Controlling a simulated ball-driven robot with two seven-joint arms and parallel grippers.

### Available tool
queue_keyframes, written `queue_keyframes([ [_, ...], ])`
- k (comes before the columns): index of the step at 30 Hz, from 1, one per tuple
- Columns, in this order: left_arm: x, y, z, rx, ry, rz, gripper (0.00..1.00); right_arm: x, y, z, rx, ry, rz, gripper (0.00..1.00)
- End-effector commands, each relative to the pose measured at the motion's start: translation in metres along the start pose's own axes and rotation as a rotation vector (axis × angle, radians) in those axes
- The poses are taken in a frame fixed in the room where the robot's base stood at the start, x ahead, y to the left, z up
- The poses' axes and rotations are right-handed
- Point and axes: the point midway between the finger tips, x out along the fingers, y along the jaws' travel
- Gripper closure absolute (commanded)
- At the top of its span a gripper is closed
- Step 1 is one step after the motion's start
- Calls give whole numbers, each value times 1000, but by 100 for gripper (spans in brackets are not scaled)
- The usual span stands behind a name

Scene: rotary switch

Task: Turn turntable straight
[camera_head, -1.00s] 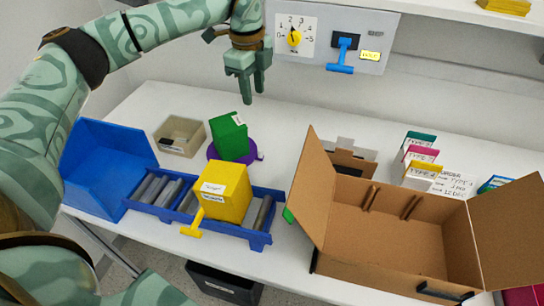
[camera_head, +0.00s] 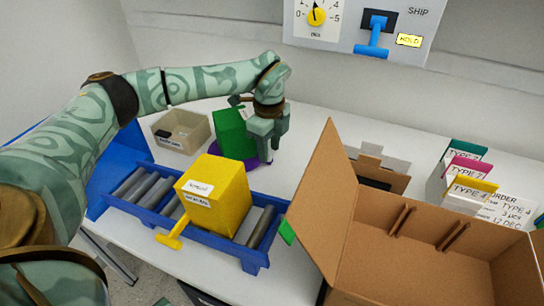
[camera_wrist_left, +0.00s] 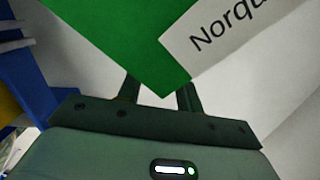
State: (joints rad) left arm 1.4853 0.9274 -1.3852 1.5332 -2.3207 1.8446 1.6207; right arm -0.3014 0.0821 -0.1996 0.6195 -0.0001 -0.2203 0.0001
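The turntable is a round purple plate (camera_head: 249,163) on the white table in the head view. A green box (camera_head: 230,133) stands on it, turned at an angle and hiding much of the plate. My left gripper (camera_head: 267,154) points down at the right edge of the turntable, close beside the green box. Its fingers are apart. In the left wrist view the green box (camera_wrist_left: 115,38) with a white label covers the tips of my left gripper (camera_wrist_left: 157,92), with pale table between the fingers. I cannot tell whether the fingers touch the turntable. My right gripper is not in view.
A yellow box (camera_head: 222,200) sits on a blue roller conveyor (camera_head: 186,232) in front. A beige bin (camera_head: 181,132) stands left of the turntable. An open cardboard box (camera_head: 390,265) stands at the right. A wall panel (camera_head: 342,38) with dial and blue lever is behind.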

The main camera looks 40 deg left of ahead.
Motion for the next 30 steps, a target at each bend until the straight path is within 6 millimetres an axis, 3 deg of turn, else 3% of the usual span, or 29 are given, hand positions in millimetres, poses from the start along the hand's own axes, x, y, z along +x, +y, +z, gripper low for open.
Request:
queue_keyframes([
  [4,19,0,0,0,0,2,64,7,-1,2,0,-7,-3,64],
  [14,22,0,0,-1,0,-1,64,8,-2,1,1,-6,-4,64],
  [15,22,0,0,-1,0,-1,67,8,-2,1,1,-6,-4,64],
  [19,22,0,0,-1,0,-1,100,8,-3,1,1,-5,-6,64],
  [30,19,4,12,8,-1,-3,100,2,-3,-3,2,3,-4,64],
])
